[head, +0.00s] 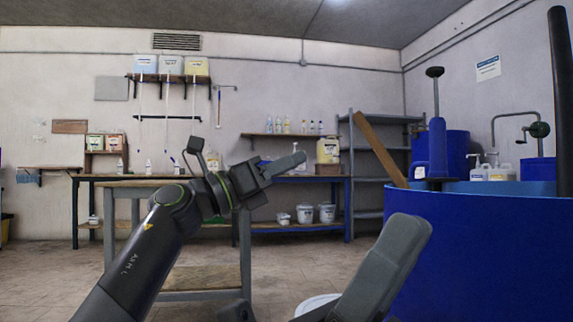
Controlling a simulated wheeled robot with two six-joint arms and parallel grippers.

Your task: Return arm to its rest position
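My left arm comes in from the lower left, and its gripper (286,164) is raised in mid-air near the middle of the head view. It points to the right and is seen nearly side-on, so the gap between its fingers does not show. No object shows in it. A large grey rounded part of mine (385,265) stands at the lower right, close to the camera. It seems to belong to my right arm or gripper, and no finger gap can be made out.
A large blue drum (480,255) fills the right side, close to the grey part. A small table with a low wooden shelf (205,278) stands behind my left arm. A white bucket (316,303) is low in front. A workbench (345,205) and grey shelves (368,193) line the back wall.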

